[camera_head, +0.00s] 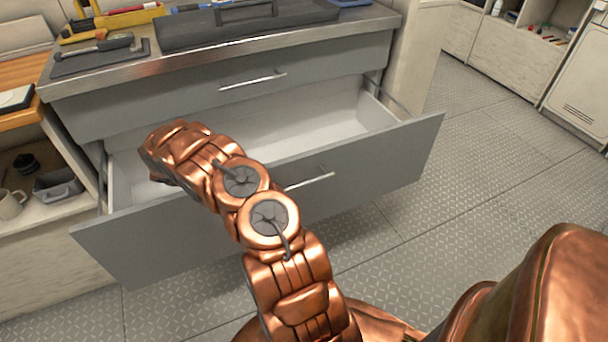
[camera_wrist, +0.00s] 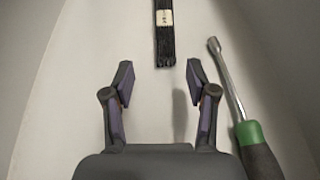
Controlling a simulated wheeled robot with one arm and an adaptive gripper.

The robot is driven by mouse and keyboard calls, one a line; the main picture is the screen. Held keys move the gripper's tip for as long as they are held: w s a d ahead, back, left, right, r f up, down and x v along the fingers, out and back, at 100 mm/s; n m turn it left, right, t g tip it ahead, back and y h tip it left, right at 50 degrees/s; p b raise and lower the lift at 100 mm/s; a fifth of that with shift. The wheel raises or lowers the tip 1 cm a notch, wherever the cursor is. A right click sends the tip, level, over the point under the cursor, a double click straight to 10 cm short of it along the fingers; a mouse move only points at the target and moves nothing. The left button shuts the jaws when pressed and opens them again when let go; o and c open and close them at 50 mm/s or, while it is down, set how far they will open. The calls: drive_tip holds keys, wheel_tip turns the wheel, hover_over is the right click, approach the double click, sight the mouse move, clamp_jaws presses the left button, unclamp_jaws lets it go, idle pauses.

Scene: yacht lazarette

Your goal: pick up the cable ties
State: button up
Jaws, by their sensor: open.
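The cable ties (camera_wrist: 165,45) show in the wrist view as a black bundle with a pale band around it. They lie on a light surface at the top middle, and their upper end is cut off by the picture's edge. My gripper (camera_wrist: 160,75) is open and empty, with its two fingers apart. The bundle's lower end lies just beyond the fingertips, roughly in line with the gap. In the head view my arm reaches into an open drawer (camera_head: 330,135); my gripper and the cable ties are hidden there behind the arm and the drawer front.
A screwdriver-like tool (camera_wrist: 258,150) with a green and black handle lies close to the right finger. The drawer front (camera_head: 400,165) stands pulled out below a closed drawer (camera_head: 320,72). A worktop (camera_head: 290,45) with tools and a dark case is above.

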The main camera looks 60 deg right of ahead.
drive_tip(key=shift+s+a+b+x, duration=0.15)
drive_tip(key=shift+b+x, duration=0.1)
drive_tip(key=shift+x, duration=1.2)
drive_tip(key=shift+s+a+b+x, duration=0.1)
drive_tip(key=shift+b+x, duration=0.15)
drive_tip(key=shift+x, duration=1.15)
drive_tip(key=shift+f, duration=0.15)
drive_tip(key=shift+c, duration=0.4)
clamp_jaws()
